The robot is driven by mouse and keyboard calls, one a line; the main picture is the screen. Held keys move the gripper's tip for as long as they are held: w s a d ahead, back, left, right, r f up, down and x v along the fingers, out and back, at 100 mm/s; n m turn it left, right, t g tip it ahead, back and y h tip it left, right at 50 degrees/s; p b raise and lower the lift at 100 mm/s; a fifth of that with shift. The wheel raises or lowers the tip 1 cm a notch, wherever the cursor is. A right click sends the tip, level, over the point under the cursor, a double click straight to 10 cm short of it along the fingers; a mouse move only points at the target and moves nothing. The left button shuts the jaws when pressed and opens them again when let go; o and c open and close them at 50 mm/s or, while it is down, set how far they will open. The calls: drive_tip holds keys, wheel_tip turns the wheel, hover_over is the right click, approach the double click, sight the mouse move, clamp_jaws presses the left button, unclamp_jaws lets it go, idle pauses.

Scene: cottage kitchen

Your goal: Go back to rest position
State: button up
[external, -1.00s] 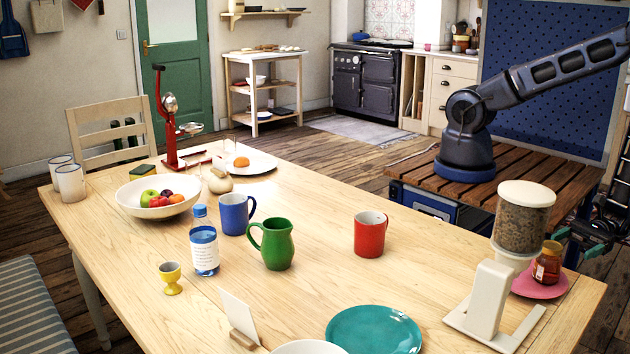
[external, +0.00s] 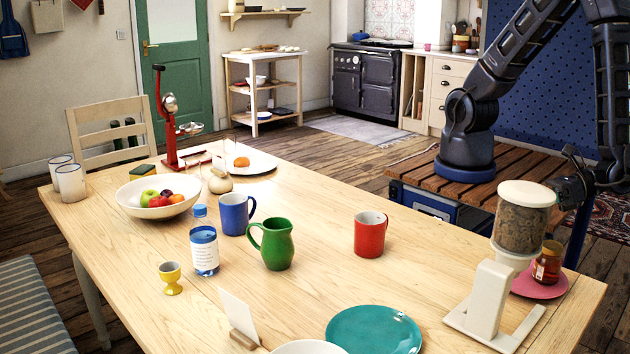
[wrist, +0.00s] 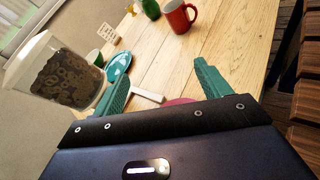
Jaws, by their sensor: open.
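My gripper (external: 568,188) is at the right end of the table, just behind and to the right of the cereal dispenser (external: 522,215). The dispenser partly hides it in the external view. In the wrist view the two green fingers of my gripper (wrist: 160,82) are spread apart with nothing between them. The dispenser (wrist: 60,72) stands close to the left finger there; I cannot tell whether they touch. My arm is raised and bent, with its base on a slatted wooden platform (external: 540,190).
A jar (external: 547,262) stands on a pink plate (external: 540,288) beside the dispenser. A red mug (external: 370,235), green jug (external: 277,245), blue mug (external: 234,214), bottle (external: 204,250) and teal plate (external: 373,330) are on the table (external: 330,290). Open floor lies behind the table.

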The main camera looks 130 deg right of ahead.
drive_tip(key=w+d+r+m+g+y, duration=0.15)
drive_tip(key=d+r+m+g, duration=0.25)
drive_tip(key=d+r+m, duration=0.45)
drive_tip(key=w+d+r+m+g+y, duration=0.1)
drive_tip(key=d+r+m+g+y, duration=0.35)
drive_tip(key=d, duration=0.65)
drive_tip(key=s+d+r+m+t+y, duration=0.2)
drive_tip(key=s+d+r+m, duration=0.2)
drive_tip(key=d+r, duration=0.2)
drive_tip(key=s+d+r+m+t+y, duration=0.1)
drive_tip(key=s+d+r+m+y, duration=0.1)
drive_tip(key=s+d+r+m, duration=0.3)
drive_tip(key=shift+d+r+m+t+y, duration=0.35)
drive_tip(key=shift+d+r, duration=0.75)
drive_tip(key=shift+r, duration=0.7)
